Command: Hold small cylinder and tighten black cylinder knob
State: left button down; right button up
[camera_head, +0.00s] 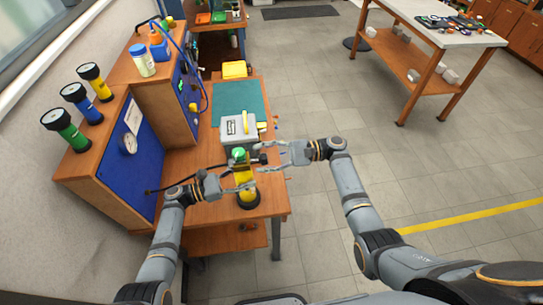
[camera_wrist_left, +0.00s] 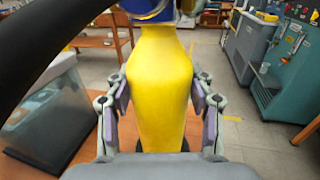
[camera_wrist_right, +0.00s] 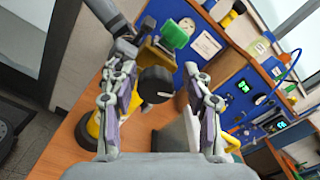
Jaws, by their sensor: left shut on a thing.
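The small yellow cylinder (camera_head: 243,174) stands at the front of the wooden bench. My left gripper (camera_head: 238,187) is shut on it, one finger on each side; the yellow body (camera_wrist_left: 160,90) fills the middle of the left wrist view. The black cylinder knob (camera_wrist_right: 155,86) shows in the right wrist view between the spread fingers of my right gripper (camera_wrist_right: 160,76). In the head view my right gripper (camera_head: 272,155) comes in from the right, beside the upper part of the regulator. Its fingers are open, and I cannot tell whether either touches the knob.
A green part (camera_wrist_right: 178,33) shows behind the knob. A grey box (camera_head: 238,128) stands on the bench just behind the regulator, close to my right gripper. A blue panel with a gauge (camera_head: 128,144) borders the bench on the left.

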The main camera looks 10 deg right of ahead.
pick_arm(q)
jog(key=shift+f, duration=0.1)
pick_arm(e)
jog(key=shift+d+f, duration=0.15)
jog(key=shift+f, duration=0.05)
jog(key=d, duration=1.2)
jog(key=shift+w, duration=0.2)
jog(key=d, duration=0.5)
jog(key=w+d, duration=0.1)
jog(key=d, duration=0.2)
jog(key=shift+d+f, duration=0.1)
jog(key=shift+f, duration=0.15)
pick_arm(q)
jog(key=shift+c, duration=2.1)
grip_release()
jog(key=v, duration=0.8)
notch_tip(320, 180, up, 11)
jog(key=shift+d+f, duration=0.2)
jog(key=shift+d, duration=0.1)
